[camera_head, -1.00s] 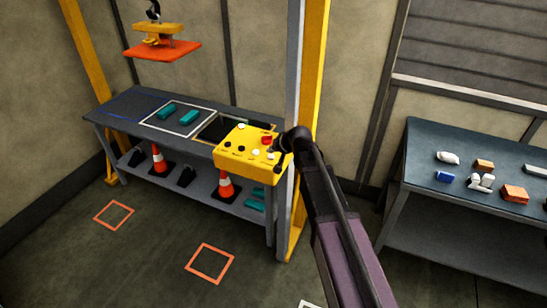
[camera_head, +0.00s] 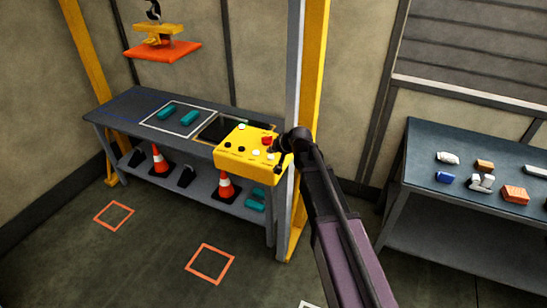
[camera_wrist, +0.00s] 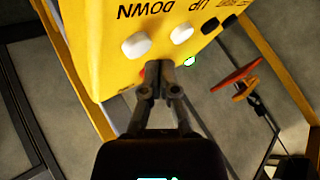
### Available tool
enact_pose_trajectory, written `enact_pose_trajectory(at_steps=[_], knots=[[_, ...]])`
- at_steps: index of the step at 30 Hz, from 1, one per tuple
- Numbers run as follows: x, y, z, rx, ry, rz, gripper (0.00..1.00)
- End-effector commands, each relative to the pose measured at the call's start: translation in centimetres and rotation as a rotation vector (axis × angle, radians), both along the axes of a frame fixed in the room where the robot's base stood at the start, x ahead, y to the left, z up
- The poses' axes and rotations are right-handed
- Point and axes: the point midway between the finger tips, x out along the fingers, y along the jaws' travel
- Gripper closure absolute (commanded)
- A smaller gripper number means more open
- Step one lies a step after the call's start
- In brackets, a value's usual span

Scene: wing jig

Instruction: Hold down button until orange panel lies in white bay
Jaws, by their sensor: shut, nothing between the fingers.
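The orange panel (camera_head: 165,51) hangs level under a yellow hoist in the head view, high above the workbench and clear of it. The white bay (camera_head: 165,131) is a white outline on the bench top. The yellow control box (camera_head: 238,166) sits at the bench's right end, with several buttons on top. In the wrist view, two white buttons (camera_wrist: 136,44) (camera_wrist: 182,33) sit beside the upside-down words DOWN and UP. My gripper (camera_wrist: 155,66) is shut and empty at the box. A red part shows partly behind its fingers. I cannot tell whether the fingertips touch a button.
Two teal blocks (camera_head: 166,112) (camera_head: 190,117) lie inside the white outline. A dark recess (camera_head: 222,130) lies between it and the box. A yellow post (camera_head: 313,90) stands close behind my gripper. Traffic cones (camera_head: 226,186) stand on the lower shelf. A second table (camera_head: 430,190) stands at right.

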Motion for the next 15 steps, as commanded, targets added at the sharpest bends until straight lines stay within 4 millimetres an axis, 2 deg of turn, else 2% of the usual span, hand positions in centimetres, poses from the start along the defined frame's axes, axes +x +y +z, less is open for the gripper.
enact_pose_trajectory(at_steps=[15], knots=[[0.32, -0.05, -0.88, 0.000, 0.000, 0.000, 1.00]])
